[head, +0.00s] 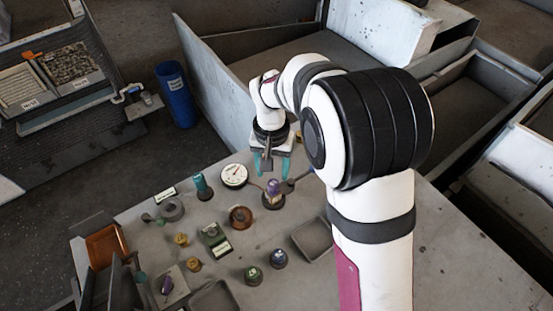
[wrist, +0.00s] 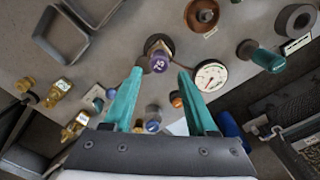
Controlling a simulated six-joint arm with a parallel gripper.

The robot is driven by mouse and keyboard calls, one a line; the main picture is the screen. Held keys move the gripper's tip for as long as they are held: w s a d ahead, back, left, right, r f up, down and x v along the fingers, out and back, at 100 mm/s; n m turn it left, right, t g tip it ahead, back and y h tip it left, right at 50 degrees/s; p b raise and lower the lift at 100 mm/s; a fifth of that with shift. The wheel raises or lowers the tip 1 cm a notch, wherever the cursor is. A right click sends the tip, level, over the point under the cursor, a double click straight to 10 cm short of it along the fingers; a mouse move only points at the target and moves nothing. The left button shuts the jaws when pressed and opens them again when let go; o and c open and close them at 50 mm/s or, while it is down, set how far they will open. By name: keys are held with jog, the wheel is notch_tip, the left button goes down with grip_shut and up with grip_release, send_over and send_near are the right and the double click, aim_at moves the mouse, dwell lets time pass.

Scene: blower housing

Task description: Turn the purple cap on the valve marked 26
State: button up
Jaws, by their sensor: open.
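A purple cap (head: 273,185) stands upright on a dark round valve base (head: 273,201) near the middle of the table. In the wrist view the cap (wrist: 159,63) shows its top, with pale digits too small to read surely. My gripper (head: 272,171) has teal fingers and is open and empty, behind and above the cap in the head view. In the wrist view the cap appears between the fingertips (wrist: 160,72), with no visible contact. A second numbered bluish cap (wrist: 153,125) shows lower between the fingers; its digits are unclear.
A white dial gauge (head: 234,175) stands close left of the valve. Two small capped parts (head: 278,258) and a grey tray (head: 312,238) lie nearer the front.

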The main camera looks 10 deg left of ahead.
aim_at(273, 183)
jog(key=m, duration=0.9)
notch_tip(273, 183, down, 7)
jog(key=shift+f, duration=0.1)
jog(key=shift+c, duration=0.3)
grip_shut()
dwell(0.3)
jog(key=shift+o, duration=0.3)
grip_release()
